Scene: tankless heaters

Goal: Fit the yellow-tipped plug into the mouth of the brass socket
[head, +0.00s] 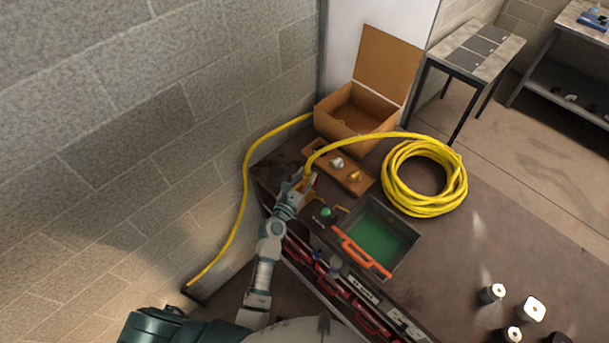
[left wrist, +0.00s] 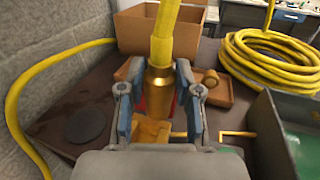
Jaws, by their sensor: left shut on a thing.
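A gold-coloured fitting (head: 354,176) and a silvery fitting (head: 337,163) stand on the board, right of the gripper. My right gripper is out of view.
An open cardboard box (head: 352,122) stands behind the board. A coiled yellow hose (head: 425,205) lies to the right. A grey bin with a green bottom (head: 370,237) is close in front. A block wall (head: 150,150) bounds the left.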

